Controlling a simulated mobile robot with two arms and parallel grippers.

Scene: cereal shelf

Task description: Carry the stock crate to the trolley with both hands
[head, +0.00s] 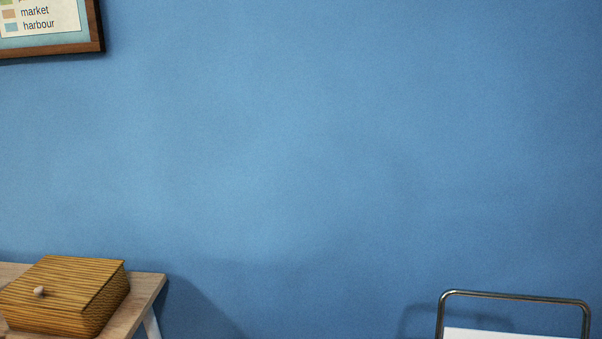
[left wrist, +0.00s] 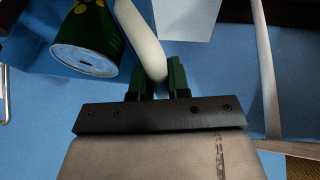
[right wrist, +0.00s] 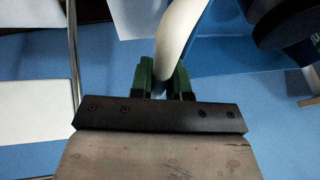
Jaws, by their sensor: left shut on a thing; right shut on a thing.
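The stock crate is out of the head view; in the wrist views only its cream curved handles and what seem to be its blue sides show. My left gripper (left wrist: 158,82) is shut on one cream handle (left wrist: 138,35) in the left wrist view. My right gripper (right wrist: 168,82) is shut on the other cream handle (right wrist: 180,35) in the right wrist view. A green can (left wrist: 88,42) with a pale end shows beside the left handle. The trolley (head: 500,333), with a bent metal rail and white top, shows at the bottom right of the head view. Neither gripper shows in the head view.
A wooden table (head: 148,290) at the lower left holds a striped brown box (head: 75,285) with a knob. A framed sign (head: 45,25) hangs on the blue wall (head: 300,150). No object shows between table and trolley in the head view.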

